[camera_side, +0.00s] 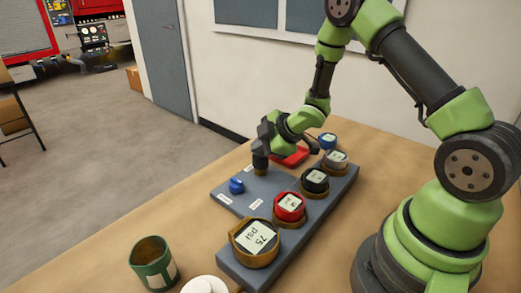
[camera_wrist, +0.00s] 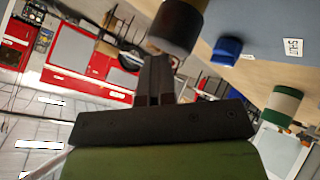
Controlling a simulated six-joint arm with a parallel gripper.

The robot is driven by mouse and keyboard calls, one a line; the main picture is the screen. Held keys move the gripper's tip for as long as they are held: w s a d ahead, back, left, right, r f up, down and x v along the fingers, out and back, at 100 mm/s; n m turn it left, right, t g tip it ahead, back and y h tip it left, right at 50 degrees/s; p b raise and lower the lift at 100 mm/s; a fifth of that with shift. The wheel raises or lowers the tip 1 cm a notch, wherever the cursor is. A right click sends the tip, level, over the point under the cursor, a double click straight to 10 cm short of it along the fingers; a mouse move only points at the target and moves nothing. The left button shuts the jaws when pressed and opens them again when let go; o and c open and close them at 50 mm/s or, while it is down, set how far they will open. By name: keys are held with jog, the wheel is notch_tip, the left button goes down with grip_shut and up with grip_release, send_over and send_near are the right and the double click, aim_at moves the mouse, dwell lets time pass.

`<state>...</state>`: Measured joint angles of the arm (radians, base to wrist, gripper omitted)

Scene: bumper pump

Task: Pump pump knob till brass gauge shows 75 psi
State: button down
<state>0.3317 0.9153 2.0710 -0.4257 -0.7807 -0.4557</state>
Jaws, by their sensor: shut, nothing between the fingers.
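The brass gauge (camera_side: 257,240) is at the near end of the grey panel (camera_side: 228,205) in the side view, and its display reads 75 psi. The pump knob (camera_side: 260,168), dark and upright, stands at the panel's far left edge. It shows large at the top of the wrist view (camera_wrist: 178,25). My gripper (camera_side: 263,150) is shut and empty, just over the knob in the side view. In the wrist view its closed fingers (camera_wrist: 155,62) end close to the knob; I cannot tell whether they touch it.
A blue knob (camera_side: 237,186) sits on the panel near the pump knob. A red tray (camera_side: 290,157) lies behind. A green cup (camera_side: 153,262) stands front left.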

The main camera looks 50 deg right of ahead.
aim_at(260, 156)
jog(key=shift+r, duration=1.4)
jog(key=shift+r, duration=2.55)
